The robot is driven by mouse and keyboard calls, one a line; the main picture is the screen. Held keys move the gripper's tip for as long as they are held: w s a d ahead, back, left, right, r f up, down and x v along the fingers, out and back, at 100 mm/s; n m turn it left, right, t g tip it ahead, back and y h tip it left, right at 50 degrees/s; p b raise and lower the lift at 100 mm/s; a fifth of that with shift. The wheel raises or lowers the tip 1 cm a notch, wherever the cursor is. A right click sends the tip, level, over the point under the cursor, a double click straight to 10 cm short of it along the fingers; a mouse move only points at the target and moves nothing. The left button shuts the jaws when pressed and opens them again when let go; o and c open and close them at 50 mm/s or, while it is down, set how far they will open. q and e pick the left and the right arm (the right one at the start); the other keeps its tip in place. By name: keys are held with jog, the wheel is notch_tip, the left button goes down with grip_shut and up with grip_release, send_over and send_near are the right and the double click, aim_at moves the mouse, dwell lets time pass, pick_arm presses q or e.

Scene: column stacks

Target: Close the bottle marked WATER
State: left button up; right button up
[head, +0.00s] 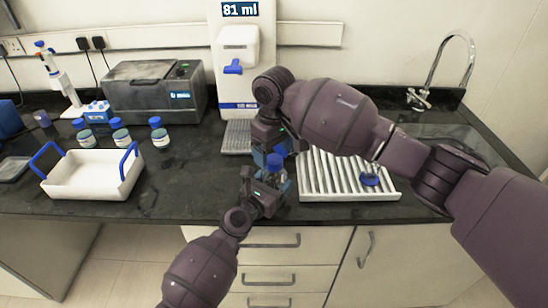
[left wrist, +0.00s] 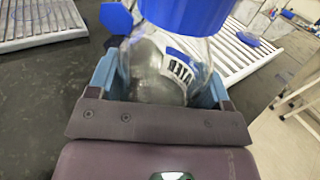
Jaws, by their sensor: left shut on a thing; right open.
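The clear bottle marked WATER (left wrist: 165,70) stands upright between the light-blue fingers of my left gripper (left wrist: 160,88). Only part of its label shows in the left wrist view. A blue cap (left wrist: 190,12) covers its top there; how tightly it sits cannot be told. In the head view the bottle (head: 277,178) is partly hidden, with the blue cap (head: 274,160) above it. My left gripper (head: 270,188) is shut on the bottle near the counter's front edge. My right gripper (head: 266,156) is open, just behind and beside the cap, its fingers partly hidden.
A white ribbed rack (head: 325,176) lies to the right, with a small blue item (head: 370,180) on it. The dispenser (head: 243,85) reading 81 ml stands behind. A white tray with blue handles (head: 90,178) and several blue-capped jars (head: 121,137) are left. Counter between tray and grippers is clear.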

notch_tip(320, 180, up, 9)
dwell(0.3)
pick_arm(q)
jog(key=o, duration=1.8)
jog(key=shift+c, duration=0.2)
jog(key=v, duration=1)
jog(key=shift+s+a+p, duration=0.2)
jog(key=shift+s+p, duration=0.15)
jog(key=shift+p, duration=0.1)
pick_arm(e)
jog(key=shift+r, duration=0.5)
